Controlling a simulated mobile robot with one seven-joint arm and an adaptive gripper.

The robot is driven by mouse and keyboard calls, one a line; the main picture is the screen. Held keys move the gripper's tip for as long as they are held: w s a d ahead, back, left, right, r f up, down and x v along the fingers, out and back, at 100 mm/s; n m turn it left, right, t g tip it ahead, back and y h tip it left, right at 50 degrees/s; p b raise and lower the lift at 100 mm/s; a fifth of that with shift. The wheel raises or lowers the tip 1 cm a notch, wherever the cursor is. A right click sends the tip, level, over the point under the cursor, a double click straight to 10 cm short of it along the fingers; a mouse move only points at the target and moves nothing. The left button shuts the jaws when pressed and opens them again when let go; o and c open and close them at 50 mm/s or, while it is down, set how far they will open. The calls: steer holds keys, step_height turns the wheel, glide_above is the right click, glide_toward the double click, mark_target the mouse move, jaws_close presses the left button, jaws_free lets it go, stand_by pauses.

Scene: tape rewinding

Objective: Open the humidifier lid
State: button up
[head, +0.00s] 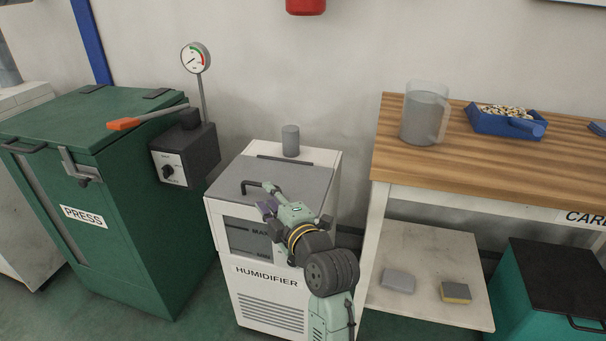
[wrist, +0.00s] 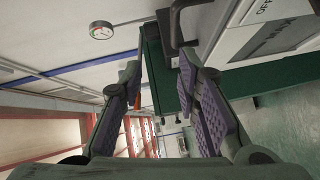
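The humidifier (head: 270,312) is a white box with a grey lid (head: 295,178), which lies flat and shut on top. A black bar handle (head: 247,184) sticks out at the lid's front left. In the wrist view the dark handle (wrist: 177,24) shows just beyond the fingertips, nearer the right finger, and the humidifier's white front (wrist: 262,40) is at upper right. My gripper (head: 262,198) is in front of the lid's front edge, close to the handle. In the wrist view my gripper (wrist: 160,72) has its fingers spread, with nothing between them. Whether a finger touches the handle is unclear.
A green press (head: 110,225) with an orange-tipped lever (head: 123,124) stands left. A gauge (head: 195,58) rises behind a dark control box (head: 187,160). A grey cylinder (head: 290,140) stands at the lid's back. A wooden-topped bench (head: 470,165) with a clear jug (head: 425,115) is right.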

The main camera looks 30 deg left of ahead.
mark_target(260, 185)
steer(key=shift+n+h, duration=0.3)
steer(key=x, duration=0.3)
steer(key=f+p+x, duration=0.1)
steer(key=x, duration=0.3)
steer(key=w+d+f+p+x, duration=0.1)
steer(key=x, duration=0.2)
steer(key=shift+w+a, duration=0.25)
steer(key=shift+c, duration=0.6)
jaws_close()
